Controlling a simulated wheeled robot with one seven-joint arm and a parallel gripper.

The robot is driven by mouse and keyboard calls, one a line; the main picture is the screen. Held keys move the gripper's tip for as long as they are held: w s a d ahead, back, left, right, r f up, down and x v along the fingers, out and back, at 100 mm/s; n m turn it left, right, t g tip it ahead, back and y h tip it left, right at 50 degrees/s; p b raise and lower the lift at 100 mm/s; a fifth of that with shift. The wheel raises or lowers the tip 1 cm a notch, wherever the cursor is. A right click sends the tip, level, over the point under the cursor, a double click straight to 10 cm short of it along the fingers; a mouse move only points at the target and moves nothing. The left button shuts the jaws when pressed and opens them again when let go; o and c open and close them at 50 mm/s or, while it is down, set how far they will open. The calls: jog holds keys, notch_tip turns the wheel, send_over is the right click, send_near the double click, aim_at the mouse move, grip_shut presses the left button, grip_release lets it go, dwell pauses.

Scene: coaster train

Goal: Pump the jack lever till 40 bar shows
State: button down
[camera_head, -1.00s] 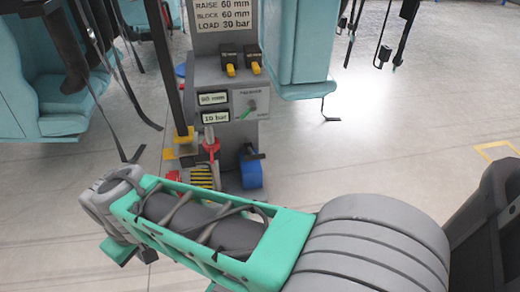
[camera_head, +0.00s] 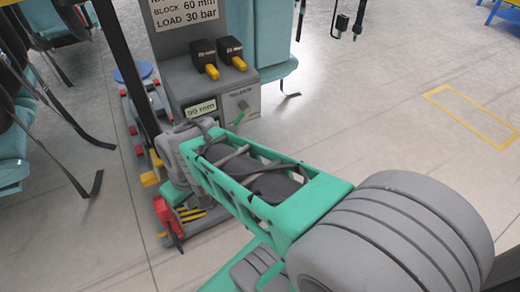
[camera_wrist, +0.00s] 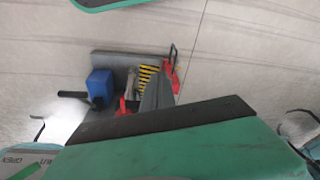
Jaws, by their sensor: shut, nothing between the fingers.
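The grey jack stand (camera_head: 185,82) is left of centre in the head view. A long dark upright bar (camera_head: 124,72) stands at its left; I cannot tell whether this is the lever. The upper display (camera_head: 201,109) seems to read 90 mm. The pressure display is hidden behind my arm. My gripper (camera_head: 177,197) is low in front of the stand, partly hidden by my wrist, and shut with nothing held. In the wrist view its green body and dark edge (camera_wrist: 160,120) fill the bottom. A grey tapered part (camera_wrist: 157,92) lies just beyond; contact is unclear.
Red parts (camera_head: 168,222) and a yellow-black striped piece (camera_head: 191,214) are low at the stand. A blue block with a black handle (camera_wrist: 100,86) shows in the wrist view. Two black switches with yellow levers (camera_head: 219,56) top the stand.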

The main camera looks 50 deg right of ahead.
jog(key=w+d+f+t+y+p, duration=0.1)
jog(key=w+d+f+t+p, duration=0.15)
jog(key=d, duration=0.35)
jog(key=w+d+f+t+y+p, duration=0.2)
jog(key=w+d+f+t, duration=0.15)
jog(key=d, duration=0.25)
jog(key=s+d+m+t+h+p, duration=0.4)
jog(key=d+h, duration=0.3)
jog(key=d, duration=0.8)
jog(key=w+d+f+b, duration=0.2)
jog(key=w+f+b, duration=0.3)
jog(key=w+f, duration=0.2)
jog(key=shift+f, duration=0.9)
jog(key=shift+w+d, duration=0.1)
